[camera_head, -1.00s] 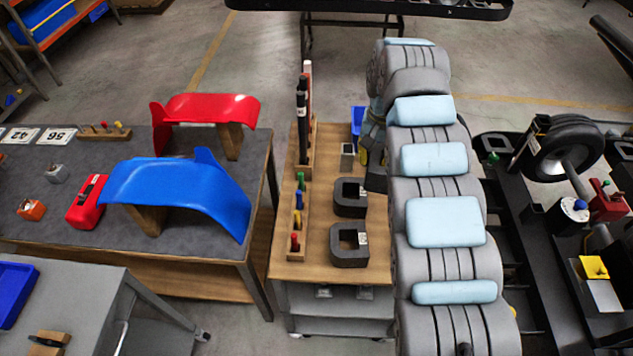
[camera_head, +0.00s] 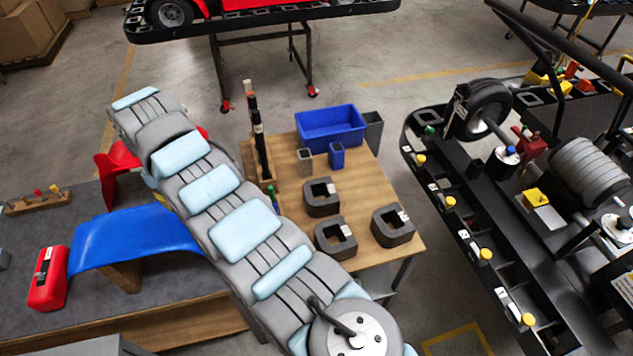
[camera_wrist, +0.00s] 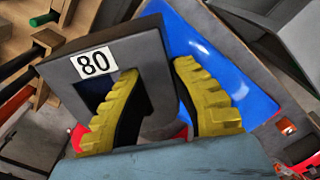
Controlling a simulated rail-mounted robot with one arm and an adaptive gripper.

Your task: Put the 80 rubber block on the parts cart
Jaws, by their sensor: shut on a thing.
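The dark grey rubber block (camera_wrist: 148,55) with a white "80" label is in my gripper (camera_wrist: 160,105) in the wrist view. The yellow pads are shut on one side of the block, with the left pad at its opening. In the head view my arm reaches to the upper left over the left bench and hides most of the gripper and the block. A wooden-topped stand (camera_head: 375,270) in the middle carries three similar dark blocks (camera_head: 335,238). A grey top (camera_head: 85,347) shows at the bottom left edge. I cannot tell which is the parts cart.
The left bench (camera_head: 75,215) holds a blue panel (camera_head: 135,235), a red panel (camera_head: 115,170) and a red case (camera_head: 48,278). A blue bin (camera_head: 330,128) stands at the wooden stand's back. A black kart frame (camera_head: 470,225) is at right. The wrist view shows a blue surface (camera_wrist: 215,50) behind the block.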

